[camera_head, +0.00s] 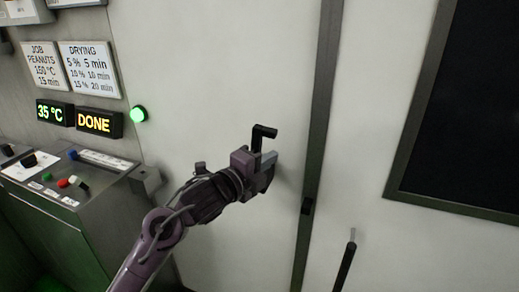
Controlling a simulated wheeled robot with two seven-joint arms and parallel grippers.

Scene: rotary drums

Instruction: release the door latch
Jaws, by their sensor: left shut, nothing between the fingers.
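The door latch (264,132) is a black, bent handle on the white door panel (210,70). Its short arm points right and its stem runs down behind my gripper. My left gripper (268,165) is shut, with nothing seen between its fingers. It is right at the lower part of the latch and hides it; I cannot tell whether it touches. My right gripper is not in view.
A dark vertical strip (322,100) edges the door, with a small black piece (306,206) on it. A dark rod (346,265) stands at the lower right. A control desk (100,200) with coloured buttons is at left, below a lit "DONE" display (99,122) and green lamp (138,114).

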